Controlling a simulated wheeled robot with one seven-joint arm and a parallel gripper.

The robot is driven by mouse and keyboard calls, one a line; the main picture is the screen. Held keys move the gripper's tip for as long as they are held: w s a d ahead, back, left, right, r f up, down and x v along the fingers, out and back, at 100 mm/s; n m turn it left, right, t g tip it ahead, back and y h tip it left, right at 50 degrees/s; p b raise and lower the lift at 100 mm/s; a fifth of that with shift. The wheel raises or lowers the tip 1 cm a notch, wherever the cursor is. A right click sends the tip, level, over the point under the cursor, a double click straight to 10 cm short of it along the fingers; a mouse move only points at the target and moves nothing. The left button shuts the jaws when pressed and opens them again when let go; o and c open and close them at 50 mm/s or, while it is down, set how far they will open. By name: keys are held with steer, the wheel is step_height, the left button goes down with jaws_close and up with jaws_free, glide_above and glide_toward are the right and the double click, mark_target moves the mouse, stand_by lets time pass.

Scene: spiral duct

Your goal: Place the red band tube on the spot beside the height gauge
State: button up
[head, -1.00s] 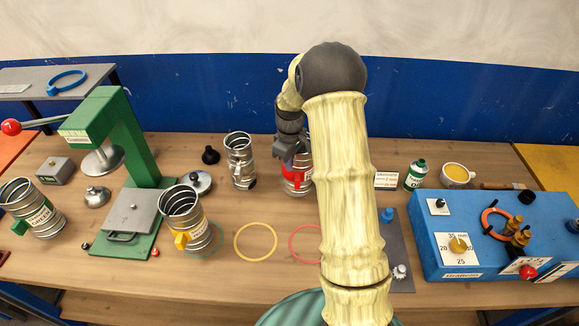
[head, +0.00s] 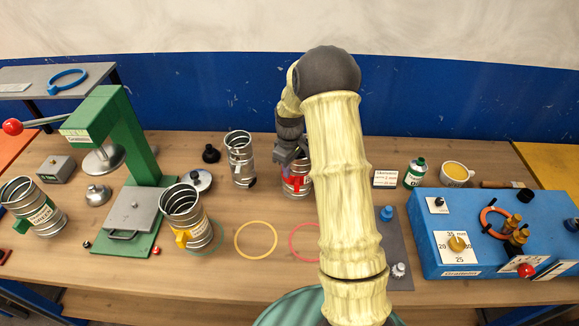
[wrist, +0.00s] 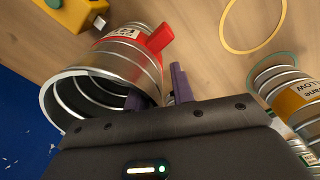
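The red band tube (head: 297,185) is a ribbed metal tube with a red band and tab, on the table behind the red ring. A red ring (head: 304,243) marks the table, partly hidden by my arm. I cannot tell which device is the height gauge.
A plain metal tube (head: 240,160) stands just left of my gripper. A yellow band tube (head: 187,215), yellow ring (head: 256,240) and green press (head: 125,150) are farther left. A blue dial box (head: 490,235) is at right. A yellow box (wrist: 75,12) shows in the wrist view.

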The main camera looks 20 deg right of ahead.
step_height(320, 180, up, 12)
steer(key=b, duration=0.2)
steer(key=shift+r+b, duration=0.15)
steer(key=shift+b, duration=0.15)
stand_by(0.4)
steer(key=s+a+f+m+t, duration=0.1)
steer(key=s+a+m, duration=0.2)
steer(key=s, duration=0.8)
steer(key=s+a+f+m+t, duration=0.1)
steer(key=s+a+m, duration=0.3)
steer(key=s, duration=0.8)
steer(key=shift+a+f+t, duration=0.25)
steer(key=shift+a+t, duration=0.05)
steer(key=shift+a, duration=0.35)
